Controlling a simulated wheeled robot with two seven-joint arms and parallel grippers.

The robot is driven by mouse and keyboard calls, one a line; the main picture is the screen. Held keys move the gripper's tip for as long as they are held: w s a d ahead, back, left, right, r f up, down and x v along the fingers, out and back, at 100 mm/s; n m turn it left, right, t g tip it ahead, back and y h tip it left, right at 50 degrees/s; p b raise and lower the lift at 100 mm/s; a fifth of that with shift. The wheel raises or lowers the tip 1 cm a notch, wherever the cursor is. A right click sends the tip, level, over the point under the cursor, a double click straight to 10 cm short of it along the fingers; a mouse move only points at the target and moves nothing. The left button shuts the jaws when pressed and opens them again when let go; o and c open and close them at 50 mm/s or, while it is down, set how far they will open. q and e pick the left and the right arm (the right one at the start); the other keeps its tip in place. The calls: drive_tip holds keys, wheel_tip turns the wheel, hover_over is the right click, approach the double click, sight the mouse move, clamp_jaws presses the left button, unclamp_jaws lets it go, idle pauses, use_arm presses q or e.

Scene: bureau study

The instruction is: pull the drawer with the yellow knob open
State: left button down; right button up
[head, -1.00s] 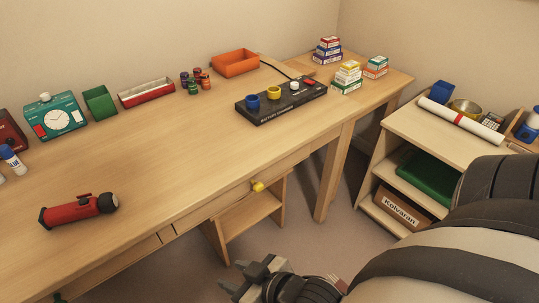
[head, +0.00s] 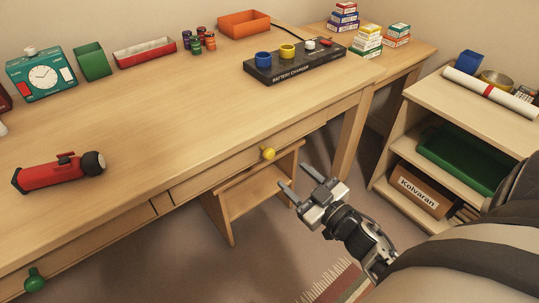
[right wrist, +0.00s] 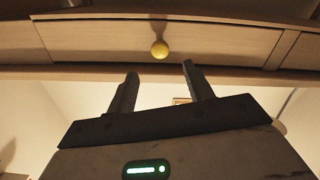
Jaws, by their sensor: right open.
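The yellow knob (head: 268,153) sits on the front of a wooden drawer (head: 225,178) under the desk top. The drawer looks shut, its front flush with the desk. My right gripper (head: 297,179) is open and empty, below and to the right of the knob, apart from it. In the right wrist view the knob (right wrist: 159,49) shows beyond the two open fingers (right wrist: 158,80), about midway between them, on the drawer front (right wrist: 220,45). My left gripper is not in view.
A green knob (head: 35,279) is on another drawer at the left. On the desk are a red torch (head: 60,172) and a battery charger (head: 295,64). A shelf unit (head: 410,120) stands at the right. Open floor lies below the gripper.

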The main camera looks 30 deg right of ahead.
sight(272, 156)
drive_tip(key=w, duration=1)
drive_tip(key=shift+w+a+b, duration=0.35)
drive_tip(key=shift+a, duration=0.05)
clamp_jaws()
drive_tip(key=shift+s, duration=0.1)
